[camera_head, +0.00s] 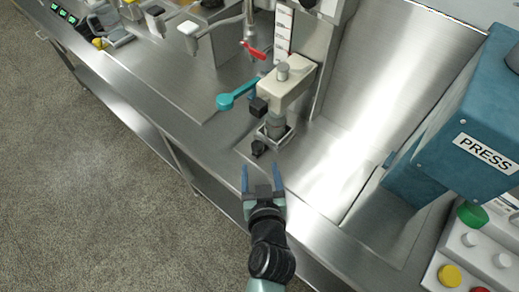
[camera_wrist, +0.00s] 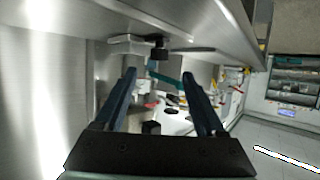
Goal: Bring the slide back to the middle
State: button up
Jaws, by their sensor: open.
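In the head view, a metal slide or small tray (camera_head: 286,141) sits at the foot of a beige machine head, under a grey cylinder (camera_head: 275,127). A black knob (camera_head: 258,148) sticks out of its front. I cannot tell how far off the middle the slide is. My gripper (camera_head: 260,167) is open and empty just in front of this knob, its blue fingers spread to either side and apart from it. In the wrist view, a black knob (camera_wrist: 159,50) shows ahead, beyond and above the fingertips (camera_wrist: 159,74) and between them.
The beige head (camera_head: 289,86) carries another black knob (camera_head: 258,106). A blue press (camera_head: 460,120) stands at right, near coloured buttons. The steel counter (camera_head: 225,125) left of the slide is clear.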

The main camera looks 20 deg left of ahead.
aim_at(258, 151)
jog(key=x, duration=0.8)
jog(key=shift+w, duration=0.15)
grip_shut()
dwell(1.2)
